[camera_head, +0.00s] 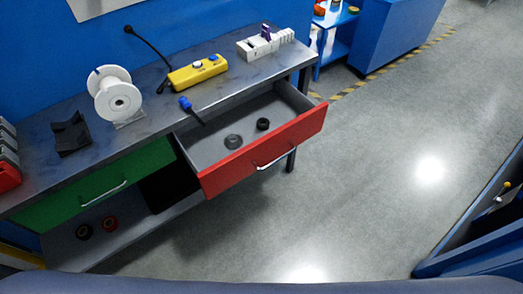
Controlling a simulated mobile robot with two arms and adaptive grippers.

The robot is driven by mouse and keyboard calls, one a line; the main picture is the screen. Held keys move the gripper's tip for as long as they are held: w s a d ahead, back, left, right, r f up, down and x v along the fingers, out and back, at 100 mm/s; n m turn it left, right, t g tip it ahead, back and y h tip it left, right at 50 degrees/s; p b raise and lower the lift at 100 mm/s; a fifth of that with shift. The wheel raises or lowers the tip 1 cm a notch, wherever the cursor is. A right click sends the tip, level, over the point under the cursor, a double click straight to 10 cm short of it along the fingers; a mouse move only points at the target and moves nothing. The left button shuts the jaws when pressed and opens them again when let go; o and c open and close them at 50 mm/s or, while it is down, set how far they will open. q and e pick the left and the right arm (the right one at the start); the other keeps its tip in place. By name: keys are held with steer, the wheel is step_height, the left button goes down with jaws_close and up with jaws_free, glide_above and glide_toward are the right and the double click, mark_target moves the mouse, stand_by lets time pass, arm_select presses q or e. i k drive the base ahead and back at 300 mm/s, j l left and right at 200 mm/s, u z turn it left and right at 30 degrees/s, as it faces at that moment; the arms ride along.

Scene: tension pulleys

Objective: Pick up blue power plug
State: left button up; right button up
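The blue power plug (185,103) lies near the front edge of the grey workbench top (150,120), left of centre in the head view. A short black lead runs from it down and to the right, over the edge toward the open drawer. Neither of my grippers shows in this view.
A yellow control box (197,73), a white spool (118,98), a black holder (71,136) and a white block (262,44) stand on the bench. The red drawer (290,143) is pulled out, with two dark pulleys inside. The green drawer (100,188) is shut. Floor at right is clear.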

mark_target(182, 100)
steer(key=k+j, duration=0.1)
steer(key=j, duration=0.3)
steer(key=k+j, duration=0.1)
steer(key=j, duration=0.3)
steer(key=k+j, duration=0.1)
steer(key=j, duration=0.3)
